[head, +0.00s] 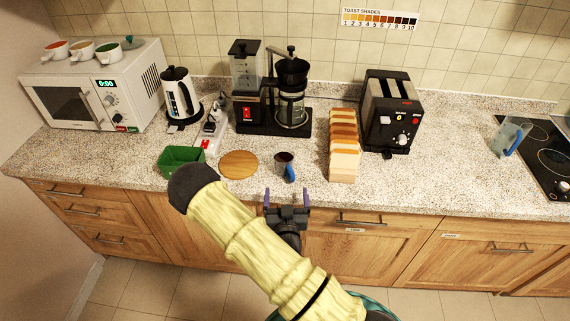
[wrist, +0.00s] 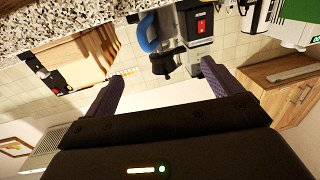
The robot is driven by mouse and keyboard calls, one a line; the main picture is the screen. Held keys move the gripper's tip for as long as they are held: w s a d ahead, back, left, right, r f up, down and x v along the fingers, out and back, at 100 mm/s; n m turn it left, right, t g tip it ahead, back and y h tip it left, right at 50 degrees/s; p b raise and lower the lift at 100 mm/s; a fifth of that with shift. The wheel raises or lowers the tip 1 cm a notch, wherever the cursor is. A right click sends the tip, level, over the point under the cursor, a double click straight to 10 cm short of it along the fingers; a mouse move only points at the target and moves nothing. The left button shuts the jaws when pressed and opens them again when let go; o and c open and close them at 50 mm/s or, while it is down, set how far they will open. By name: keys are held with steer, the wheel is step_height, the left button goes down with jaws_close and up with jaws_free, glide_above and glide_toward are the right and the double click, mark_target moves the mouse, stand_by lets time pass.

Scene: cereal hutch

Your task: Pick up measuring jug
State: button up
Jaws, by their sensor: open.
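The measuring jug (head: 509,134) looks clear with a blue handle. It stands upright on the counter at the far right of the head view, beside the black hob. I cannot make it out in the wrist view. My gripper (head: 287,198) is open and empty at the counter's front edge, far to the left of the jug. In the wrist view its two purple fingers (wrist: 163,76) are spread apart with nothing between them. A small dark cup (head: 284,159) with a blue handle stands just beyond the gripper; its blue handle also shows in the wrist view (wrist: 147,34).
Sliced bread (head: 344,150) and a black toaster (head: 390,112) stand between my gripper and the jug. A coffee maker (head: 250,120) stands behind the cup. A round board (head: 239,165) and green box (head: 181,160) lie left. The counter (head: 450,150) is clear between toaster and jug.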

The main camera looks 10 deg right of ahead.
mark_target(284, 164)
steer(key=w+p, duration=0.1)
steer(key=w, duration=0.1)
steer(key=w+d, duration=0.1)
steer(key=w, duration=0.2)
steer(key=w+p, duration=0.1)
steer(key=w, duration=0.2)
steer(key=shift+w+d+p, duration=0.15)
steer(key=shift+d+p, duration=0.2)
steer(key=shift+w+r+p, duration=0.15)
steer(key=shift+w+p, duration=0.2)
steer(key=w+p, duration=0.2)
steer(key=w, duration=0.2)
steer(key=shift+d+r, duration=0.1)
steer(key=shift+w+d, duration=0.1)
steer(key=shift+w, duration=0.15)
steer(key=c, duration=1.3)
